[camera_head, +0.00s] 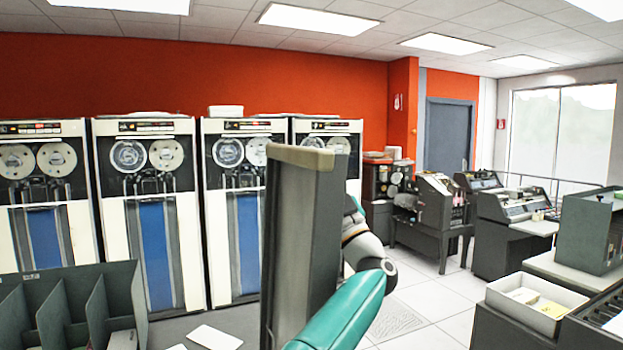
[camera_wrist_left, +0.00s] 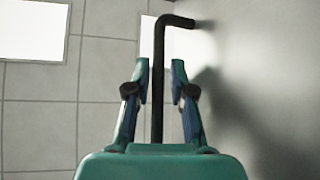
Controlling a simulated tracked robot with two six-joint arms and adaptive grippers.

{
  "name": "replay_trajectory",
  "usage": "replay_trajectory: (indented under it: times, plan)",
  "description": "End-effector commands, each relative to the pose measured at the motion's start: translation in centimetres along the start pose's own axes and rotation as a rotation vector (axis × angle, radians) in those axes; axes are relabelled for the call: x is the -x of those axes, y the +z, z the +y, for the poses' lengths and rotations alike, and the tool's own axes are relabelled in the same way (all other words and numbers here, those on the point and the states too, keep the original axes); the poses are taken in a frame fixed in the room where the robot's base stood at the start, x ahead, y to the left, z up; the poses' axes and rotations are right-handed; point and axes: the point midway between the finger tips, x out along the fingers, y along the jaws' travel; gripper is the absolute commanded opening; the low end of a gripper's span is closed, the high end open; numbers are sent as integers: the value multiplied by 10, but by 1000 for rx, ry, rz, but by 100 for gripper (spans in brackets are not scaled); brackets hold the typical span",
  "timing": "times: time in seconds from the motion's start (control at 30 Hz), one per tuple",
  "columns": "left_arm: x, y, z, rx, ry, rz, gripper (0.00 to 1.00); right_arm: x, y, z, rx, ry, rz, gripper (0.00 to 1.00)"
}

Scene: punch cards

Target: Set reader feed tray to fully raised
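A tall dark grey panel (camera_head: 308,240) with a tan top edge stands upright, close in front in the head view. It may be the reader feed tray, but I cannot tell for sure. A teal and grey arm of mine passes beside and partly behind it, and no gripper shows there. In the left wrist view my left gripper (camera_wrist_left: 160,68) is open, fingers pointing up the picture. A dark rod (camera_wrist_left: 159,95) with a bent end runs between its fingers, with gaps visible on both sides. I cannot tell its depth. My right gripper is not in view.
A dark divided rack (camera_head: 75,305) stands at lower left, with white cards (camera_head: 214,338) near it. Tape cabinets (camera_head: 150,215) line the back wall. A white box (camera_head: 535,300) with cards is at lower right. Open floor (camera_head: 430,290) lies right of the arm.

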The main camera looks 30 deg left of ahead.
Motion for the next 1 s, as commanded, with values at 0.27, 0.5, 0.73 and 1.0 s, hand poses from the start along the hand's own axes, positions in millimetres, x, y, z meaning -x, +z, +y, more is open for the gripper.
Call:
replay_trajectory:
  times: [0.27, 0.5, 0.73, 1.0]
  plan:
    - [6, 0, 1, -1, 2, -1, 23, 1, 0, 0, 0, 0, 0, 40]
    - [28, -1, 1, -1, 4, 0, 23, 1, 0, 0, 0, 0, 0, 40]
    - [69, 1, 2, -1, 5, -2, 23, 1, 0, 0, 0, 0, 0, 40]
    - [111, 3, 2, -1, 2, -2, 23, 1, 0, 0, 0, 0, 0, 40]
